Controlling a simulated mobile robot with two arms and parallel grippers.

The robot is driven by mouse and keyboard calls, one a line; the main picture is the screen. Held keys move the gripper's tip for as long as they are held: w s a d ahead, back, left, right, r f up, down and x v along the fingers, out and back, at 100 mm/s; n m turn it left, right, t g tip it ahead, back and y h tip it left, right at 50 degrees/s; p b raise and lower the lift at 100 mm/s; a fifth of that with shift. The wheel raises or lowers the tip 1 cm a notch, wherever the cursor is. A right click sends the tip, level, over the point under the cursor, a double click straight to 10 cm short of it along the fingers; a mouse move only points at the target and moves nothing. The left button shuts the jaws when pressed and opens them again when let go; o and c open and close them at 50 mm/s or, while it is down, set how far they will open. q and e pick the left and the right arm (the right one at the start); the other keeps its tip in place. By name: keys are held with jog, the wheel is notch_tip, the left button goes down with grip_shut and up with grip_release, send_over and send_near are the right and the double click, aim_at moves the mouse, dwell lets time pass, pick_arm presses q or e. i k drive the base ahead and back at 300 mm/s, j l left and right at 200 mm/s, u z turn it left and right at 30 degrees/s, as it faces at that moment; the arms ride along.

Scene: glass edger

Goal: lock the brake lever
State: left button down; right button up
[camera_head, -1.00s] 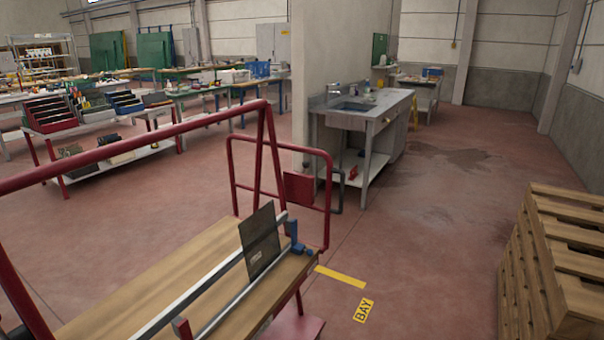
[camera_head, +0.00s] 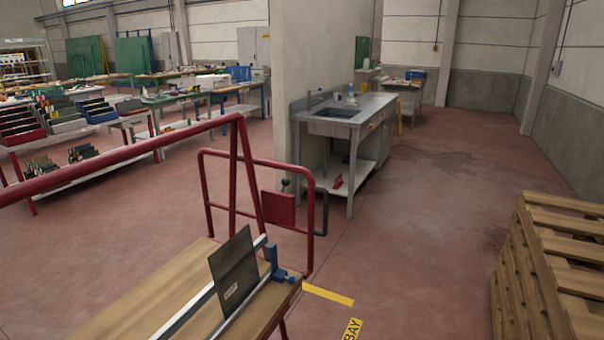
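A red-framed cart (camera_head: 235,165) with a wooden deck (camera_head: 150,290) fills the lower left of the head view. No part is clearly identifiable as the brake lever. At the cart's far end, a red plate (camera_head: 279,208) has a small dark knob (camera_head: 285,184) above it and a dark bent handle (camera_head: 322,215) to its right. A dark glass-like pane (camera_head: 235,268) stands tilted on the deck by a metal rail, with a blue clamp-like part (camera_head: 278,267) beside it. Neither of my grippers shows in this view.
A grey sink bench (camera_head: 350,128) stands beyond the cart, beside a wall end. Stacked wooden pallets (camera_head: 560,270) stand at the right. Yellow floor marking (camera_head: 328,295) lies right of the cart. Red floor between cart and pallets is clear, with dark stains farther back.

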aim_at(286, 182)
jog(key=i+j+z, duration=0.1)
jog(key=i+z, duration=0.15)
jog(key=i, duration=0.3)
jog(key=i+j+z, duration=0.25)
jog(key=i, duration=0.35)
